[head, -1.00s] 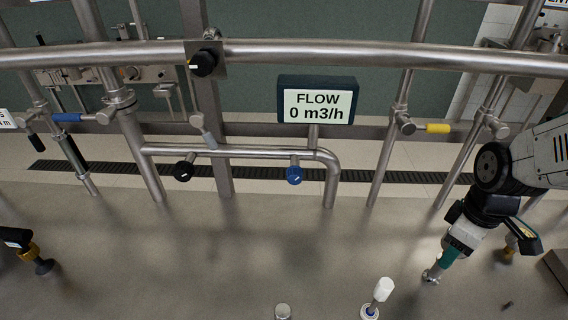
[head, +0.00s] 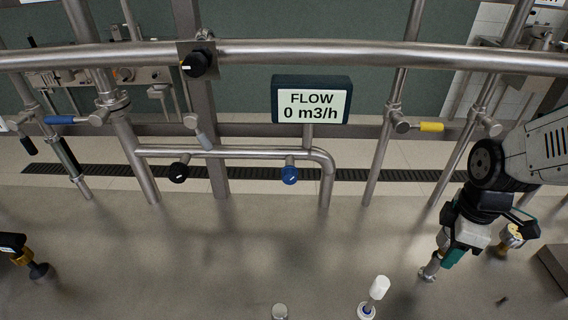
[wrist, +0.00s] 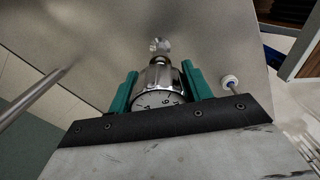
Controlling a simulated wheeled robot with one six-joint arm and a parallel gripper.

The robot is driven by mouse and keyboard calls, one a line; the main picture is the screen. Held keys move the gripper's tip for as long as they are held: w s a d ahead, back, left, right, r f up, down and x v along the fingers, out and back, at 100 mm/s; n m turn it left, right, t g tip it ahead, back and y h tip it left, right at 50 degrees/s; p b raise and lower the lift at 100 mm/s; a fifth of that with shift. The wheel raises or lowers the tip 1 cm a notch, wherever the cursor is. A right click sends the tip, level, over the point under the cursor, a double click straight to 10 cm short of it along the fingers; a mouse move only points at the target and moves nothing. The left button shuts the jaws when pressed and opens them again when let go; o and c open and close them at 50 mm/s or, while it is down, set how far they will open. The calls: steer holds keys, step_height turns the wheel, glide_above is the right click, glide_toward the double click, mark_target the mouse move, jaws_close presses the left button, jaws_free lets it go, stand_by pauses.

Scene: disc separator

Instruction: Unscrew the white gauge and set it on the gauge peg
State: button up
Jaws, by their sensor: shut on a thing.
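The white gauge (wrist: 152,101), a round white dial with black numbers in a chrome body, sits between my gripper's two green fingers in the wrist view. My gripper (wrist: 157,90) is shut on it. A metal fitting (wrist: 159,46) shows just past the gauge, in line with it; I cannot tell if the two are joined. In the head view my gripper (head: 444,262) points down at the lower right, just above a small metal fitting (head: 429,271) at the deck. The gauge is hidden there. I cannot tell which stub is the gauge peg.
Pipes and a FLOW display (head: 311,100) are behind. The middle deck is clear.

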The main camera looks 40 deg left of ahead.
steer(key=shift+n, duration=1.2)
steer(key=o, duration=1.2)
steer(key=shift+o, duration=0.2)
steer(key=shift+r, duration=0.1)
step_height(320, 180, up, 8)
steer(key=shift+f, duration=0.2)
